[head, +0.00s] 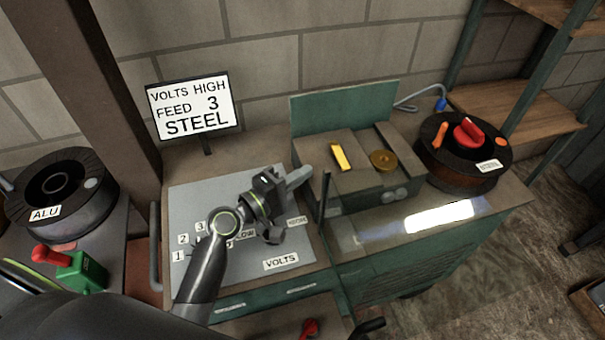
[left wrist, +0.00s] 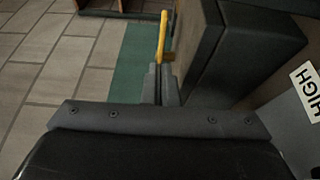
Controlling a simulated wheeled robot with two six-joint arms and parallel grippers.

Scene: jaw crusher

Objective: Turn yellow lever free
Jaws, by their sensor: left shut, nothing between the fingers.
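The yellow lever (head: 340,157) is on the green and dark metal box at the back of the bench, left of a round brass knob (head: 382,161). In the left wrist view the yellow lever (left wrist: 162,38) shows straight beyond the fingertips, with a short yellow stub at the box side. My left gripper (head: 303,174) is shut and empty, left of the lever, fingers pointing toward it. Its fingers also show in the left wrist view (left wrist: 159,82). Whether the tips touch the lever I cannot tell. My right gripper is not in view.
A grey panel (head: 285,262) with VOLTS, LOW and HIGH labels lies under my left arm. A sign (head: 195,104) reads VOLTS HIGH, FEED 3, STEEL. A black STEEL-side spool (head: 462,160) with a red knob stands right; an ALU spool (head: 58,190) stands left.

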